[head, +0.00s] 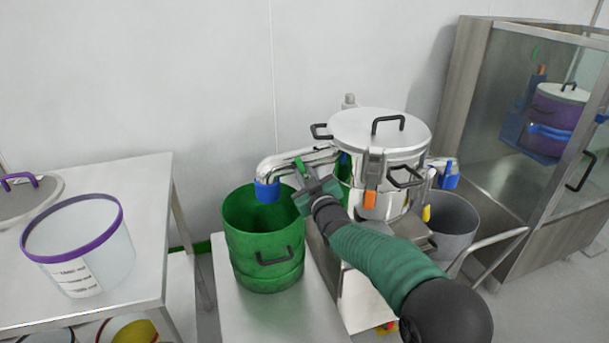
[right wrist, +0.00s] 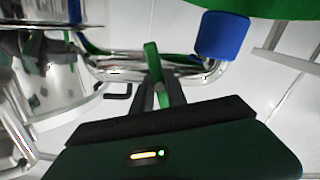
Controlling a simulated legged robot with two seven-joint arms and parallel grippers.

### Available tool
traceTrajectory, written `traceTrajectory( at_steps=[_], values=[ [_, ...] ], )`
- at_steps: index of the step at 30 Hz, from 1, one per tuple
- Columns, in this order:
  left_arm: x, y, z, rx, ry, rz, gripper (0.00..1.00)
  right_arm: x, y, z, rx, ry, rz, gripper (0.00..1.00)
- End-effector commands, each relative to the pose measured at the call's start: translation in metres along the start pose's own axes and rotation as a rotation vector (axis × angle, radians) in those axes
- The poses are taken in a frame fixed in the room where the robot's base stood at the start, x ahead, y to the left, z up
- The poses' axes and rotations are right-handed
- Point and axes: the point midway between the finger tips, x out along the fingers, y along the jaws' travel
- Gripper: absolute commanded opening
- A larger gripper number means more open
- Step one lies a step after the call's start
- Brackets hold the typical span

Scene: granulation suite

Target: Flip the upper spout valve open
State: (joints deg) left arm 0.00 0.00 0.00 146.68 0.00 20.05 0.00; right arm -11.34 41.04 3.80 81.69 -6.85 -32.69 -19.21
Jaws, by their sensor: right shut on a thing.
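A steel spout (head: 290,158) leaves the left side of the steel vessel (head: 385,150) and bends down to a blue end cap (head: 267,191) above the green bucket. A small green valve lever (head: 299,164) stands on this spout. My right gripper (head: 308,182) reaches it from the front and is shut on the lever. In the right wrist view the green lever (right wrist: 152,62) rises between the fingers (right wrist: 156,92), with the spout pipe (right wrist: 110,68) behind and the blue end cap (right wrist: 222,36) to the right. My left gripper is out of view.
The green bucket (head: 262,240) stands left of my right arm. A grey bucket (head: 453,228) is right of the vessel, beneath another blue-fitted outlet (head: 449,174). A table (head: 140,200) with a purple-rimmed tub (head: 85,245) is at left; a glass cabinet (head: 520,110) is at right.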

Motion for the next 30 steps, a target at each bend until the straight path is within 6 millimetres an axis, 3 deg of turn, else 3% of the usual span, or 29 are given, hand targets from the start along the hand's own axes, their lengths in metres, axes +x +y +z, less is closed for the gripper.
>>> traceTrajectory(
  at_steps=[30],
  values=[
    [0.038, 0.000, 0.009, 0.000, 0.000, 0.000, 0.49, 0.000, -0.007, 0.002, -0.915, 0.006, -0.001, 0.00]
  ],
)
